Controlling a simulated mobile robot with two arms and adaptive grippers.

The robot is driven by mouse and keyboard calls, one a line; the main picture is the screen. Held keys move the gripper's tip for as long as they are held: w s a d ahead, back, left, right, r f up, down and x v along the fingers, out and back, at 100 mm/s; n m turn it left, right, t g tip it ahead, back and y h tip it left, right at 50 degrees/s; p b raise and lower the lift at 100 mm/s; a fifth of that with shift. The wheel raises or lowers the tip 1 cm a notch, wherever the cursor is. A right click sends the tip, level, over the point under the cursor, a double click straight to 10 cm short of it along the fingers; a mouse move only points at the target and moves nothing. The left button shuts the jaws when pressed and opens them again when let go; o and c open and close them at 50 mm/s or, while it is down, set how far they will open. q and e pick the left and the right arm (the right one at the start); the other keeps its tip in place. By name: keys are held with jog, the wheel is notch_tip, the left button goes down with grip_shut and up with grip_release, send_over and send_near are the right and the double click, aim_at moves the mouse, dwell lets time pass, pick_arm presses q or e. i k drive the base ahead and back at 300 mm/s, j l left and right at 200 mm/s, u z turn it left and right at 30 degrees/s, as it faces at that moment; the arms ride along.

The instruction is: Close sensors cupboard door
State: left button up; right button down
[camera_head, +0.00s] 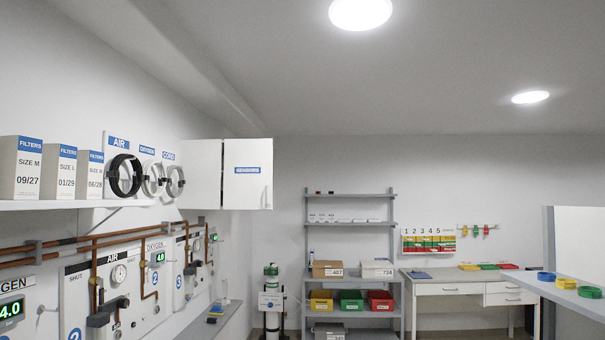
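The white sensors cupboard (202,173) hangs high on the left wall, ahead of me. Its door (247,188) carries a blue SENSORS label (247,170) and stands out into the room, with its outer face towards me, so it looks swung open. A small handle (265,197) is near the door's lower right edge. The cupboard's inside is hidden behind the door. Neither of my grippers shows in the head view.
Pipes and gauges (119,273) run below. A grey rack (350,222) and a desk (465,285) stand at the back. A shelf edge (575,299) is at right.

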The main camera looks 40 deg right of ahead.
aim_at(248, 171)
jog(key=z, duration=0.9)
jog(key=i+j+z, duration=0.1)
jog(key=i, duration=0.8)
